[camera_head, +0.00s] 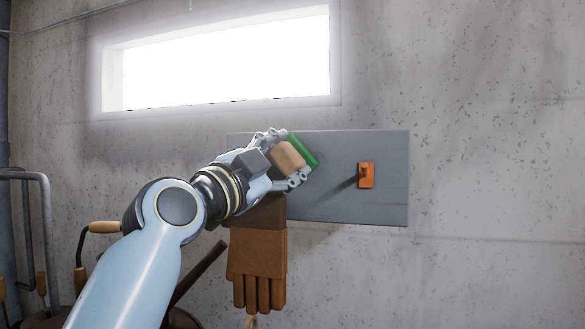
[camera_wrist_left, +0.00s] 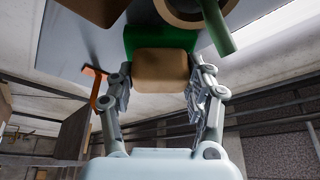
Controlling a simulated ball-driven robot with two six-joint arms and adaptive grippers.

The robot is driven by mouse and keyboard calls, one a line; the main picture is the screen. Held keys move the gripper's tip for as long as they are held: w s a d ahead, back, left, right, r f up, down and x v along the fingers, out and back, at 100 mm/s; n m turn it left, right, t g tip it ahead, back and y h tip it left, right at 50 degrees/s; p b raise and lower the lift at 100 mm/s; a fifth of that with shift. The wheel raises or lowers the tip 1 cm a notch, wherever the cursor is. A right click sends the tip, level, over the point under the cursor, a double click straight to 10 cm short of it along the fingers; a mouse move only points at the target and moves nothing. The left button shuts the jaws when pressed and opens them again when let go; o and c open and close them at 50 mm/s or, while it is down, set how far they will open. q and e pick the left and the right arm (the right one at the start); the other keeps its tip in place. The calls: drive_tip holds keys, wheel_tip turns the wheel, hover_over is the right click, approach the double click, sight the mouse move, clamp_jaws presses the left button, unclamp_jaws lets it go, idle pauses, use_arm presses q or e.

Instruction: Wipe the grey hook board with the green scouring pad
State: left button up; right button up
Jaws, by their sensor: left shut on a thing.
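The grey hook board (camera_head: 345,205) is fixed on the concrete wall. An orange hook (camera_head: 366,175) sticks out from its right half. My left gripper (camera_head: 287,158) is shut on the tan block that backs the green scouring pad (camera_head: 303,150). The pad's green side faces the board, over its left-middle part. I cannot tell whether it touches. In the left wrist view, the tan block sits between both fingers (camera_wrist_left: 160,75) with the green pad (camera_wrist_left: 150,40) beyond it. The board (camera_wrist_left: 70,35) and the orange hook (camera_wrist_left: 97,88) also show there. My right gripper is out of view.
A brown leather glove (camera_head: 257,262) hangs below the board's left part, close under my gripper. A bright window (camera_head: 220,65) is above. Wooden-handled tools (camera_head: 104,227) and a metal rail (camera_head: 47,220) stand at the lower left. The wall right of the board is clear.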

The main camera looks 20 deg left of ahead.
use_arm(q)
drive_tip(key=shift+a, duration=0.65)
drive_tip(key=shift+d, duration=0.1)
drive_tip(key=shift+s, duration=3)
drive_tip(key=s, duration=0.3)
drive_tip(key=shift+a, duration=0.2)
drive_tip(key=shift+f, duration=0.1)
